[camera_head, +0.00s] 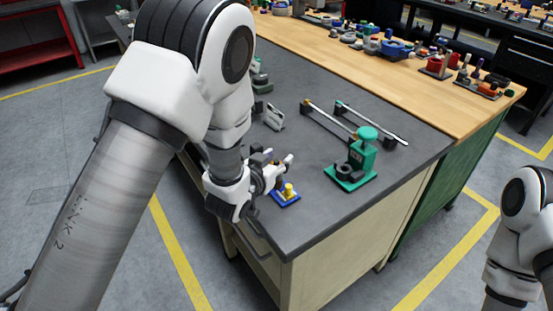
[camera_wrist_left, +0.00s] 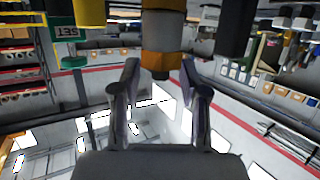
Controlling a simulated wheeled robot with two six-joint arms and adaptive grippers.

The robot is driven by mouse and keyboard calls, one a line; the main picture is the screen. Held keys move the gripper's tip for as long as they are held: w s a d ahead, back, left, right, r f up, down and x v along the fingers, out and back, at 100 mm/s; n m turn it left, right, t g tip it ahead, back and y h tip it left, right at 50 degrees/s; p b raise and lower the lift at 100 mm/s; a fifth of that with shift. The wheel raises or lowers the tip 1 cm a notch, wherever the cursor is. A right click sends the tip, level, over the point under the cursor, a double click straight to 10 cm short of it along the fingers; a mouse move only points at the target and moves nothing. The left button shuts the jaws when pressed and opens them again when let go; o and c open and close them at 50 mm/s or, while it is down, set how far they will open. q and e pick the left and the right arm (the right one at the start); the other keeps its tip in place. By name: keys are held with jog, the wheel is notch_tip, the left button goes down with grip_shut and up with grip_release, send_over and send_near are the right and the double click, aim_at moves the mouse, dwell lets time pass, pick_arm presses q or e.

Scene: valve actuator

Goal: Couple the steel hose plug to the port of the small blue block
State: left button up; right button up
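The small blue block (camera_head: 284,198) lies near the front edge of the dark table top in the head view, with a yellow fitting (camera_head: 289,190) standing on it. My left gripper (camera_head: 284,163) is just above and behind it, partly hidden by its own wrist. In the left wrist view, which looks upside down, the two fingers of my left gripper (camera_wrist_left: 159,65) are drawn in on both sides of a grey and brass cylinder (camera_wrist_left: 162,58). It seems to be the hose plug, and the fingertips look in contact with it. The port is not clear. My right gripper is outside the views.
A green press-like fixture (camera_head: 358,163) stands right of the block. Two long rods on stands (camera_head: 326,121) and a small grey part (camera_head: 272,117) are farther back. A wooden bench (camera_head: 320,48) holds many parts behind. The dark table's right front is clear.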

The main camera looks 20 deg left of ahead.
pick_arm(q)
jog(key=v, duration=0.7)
jog(key=shift+s, duration=0.25)
